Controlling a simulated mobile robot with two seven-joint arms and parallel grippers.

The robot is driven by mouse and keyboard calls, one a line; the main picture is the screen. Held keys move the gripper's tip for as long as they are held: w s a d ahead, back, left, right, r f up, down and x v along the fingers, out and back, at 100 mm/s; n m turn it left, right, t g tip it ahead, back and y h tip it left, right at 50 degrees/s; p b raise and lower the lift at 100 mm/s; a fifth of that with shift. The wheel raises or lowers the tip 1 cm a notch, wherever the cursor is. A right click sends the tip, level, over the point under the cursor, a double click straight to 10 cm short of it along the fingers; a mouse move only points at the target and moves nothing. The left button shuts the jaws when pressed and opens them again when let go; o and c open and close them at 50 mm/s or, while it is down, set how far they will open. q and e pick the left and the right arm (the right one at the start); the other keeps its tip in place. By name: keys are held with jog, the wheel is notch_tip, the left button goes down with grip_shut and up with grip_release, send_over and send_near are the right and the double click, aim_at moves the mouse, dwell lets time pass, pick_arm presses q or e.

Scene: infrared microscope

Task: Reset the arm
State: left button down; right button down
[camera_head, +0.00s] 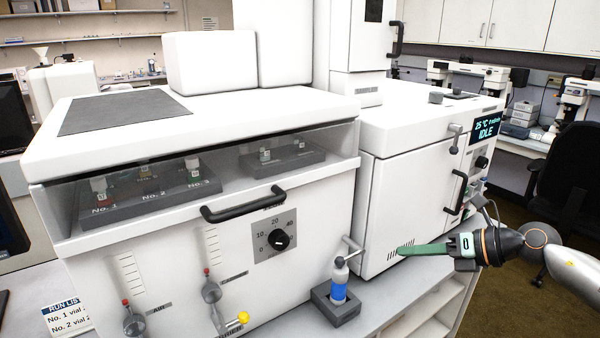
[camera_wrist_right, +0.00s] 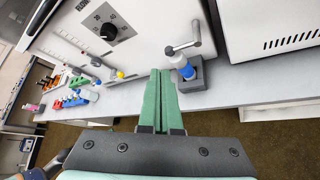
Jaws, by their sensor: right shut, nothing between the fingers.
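My right gripper (camera_head: 424,249) comes in from the right in the head view, in front of the white oven-like unit (camera_head: 385,215) with the IDLE display. Its green fingers are together and hold nothing. In the right wrist view the closed fingers (camera_wrist_right: 160,100) point towards the bench edge, beside a blue-and-white bottle (camera_wrist_right: 183,67) in a grey holder (camera_wrist_right: 193,84). The fingers appear apart from the bottle. The bottle (camera_head: 339,280) also stands upright in its holder in the head view. My left gripper is in neither view.
A white machine (camera_head: 160,240) with a dial (camera_head: 278,240), black handle (camera_head: 243,207) and numbered vials behind its window fills the left. Several coloured vials (camera_wrist_right: 72,100) stand at left in the wrist view. A black chair (camera_head: 572,180) is at right. Open space lies over the floor.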

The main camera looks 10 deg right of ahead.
jog(key=s+a+f+m+t+y+p, duration=0.1)
jog(key=s+a+f+m+t, duration=0.1)
jog(key=a+f+m+t, duration=0.3)
jog(key=s+a+f+m+y, duration=0.1)
jog(key=a+f+m+y, duration=0.15)
jog(key=a+m, duration=0.45)
jog(key=s+a+f+m+g+h+p, duration=0.2)
jog(key=s+f+m+h, duration=0.8)
jog(key=s+f+m, duration=1.1)
notch_tip(320, 180, down, 3)
jog(key=m+g, duration=0.1)
jog(key=g, duration=0.1)
jog(key=shift+s+a+r+m+g, duration=0.2)
jog(key=shift+m+g, duration=0.1)
jog(key=shift+m, duration=0.1)
